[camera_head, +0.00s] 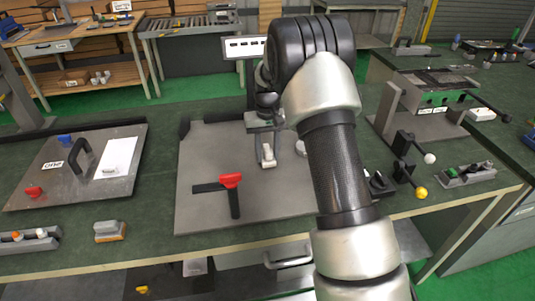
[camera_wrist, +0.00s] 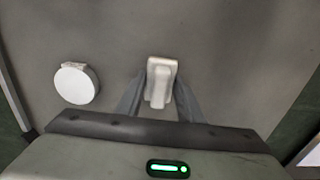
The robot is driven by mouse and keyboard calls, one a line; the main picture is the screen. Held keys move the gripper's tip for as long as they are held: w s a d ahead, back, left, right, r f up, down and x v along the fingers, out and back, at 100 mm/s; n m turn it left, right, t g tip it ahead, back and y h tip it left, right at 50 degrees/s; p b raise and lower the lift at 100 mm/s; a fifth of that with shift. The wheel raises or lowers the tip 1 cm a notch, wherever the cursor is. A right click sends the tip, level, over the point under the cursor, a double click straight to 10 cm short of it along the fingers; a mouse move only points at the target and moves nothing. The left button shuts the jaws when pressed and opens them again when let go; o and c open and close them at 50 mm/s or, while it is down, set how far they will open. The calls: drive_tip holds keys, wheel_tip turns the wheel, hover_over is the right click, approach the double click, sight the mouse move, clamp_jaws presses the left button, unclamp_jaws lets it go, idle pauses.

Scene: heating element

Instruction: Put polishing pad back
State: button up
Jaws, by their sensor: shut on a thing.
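My gripper (camera_head: 267,148) is over the grey plate (camera_head: 205,151) in the middle of the bench, pointing down. In the wrist view my gripper (camera_wrist: 158,97) has its two dark fingers shut on a small pale grey piece, which I take to be the polishing pad (camera_wrist: 161,72). This pad (camera_head: 268,158) also shows under the gripper in the head view. Its underside is hidden, and I cannot tell whether it touches the plate. A white round disc (camera_wrist: 76,83) is on the plate to the left of the pad in the wrist view.
A red-handled tool (camera_head: 231,181) is on the same plate. A small block with an orange base (camera_head: 109,231) stands near the bench's front edge. A plate with a black handle (camera_head: 82,158) is at left. Knobbed levers (camera_head: 408,165) stand at right. My arm hides part of the plate.

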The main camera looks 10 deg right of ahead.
drive_tip(key=shift+f, duration=0.25)
drive_tip(key=o, duration=1)
drive_tip(key=shift+c, duration=0.2)
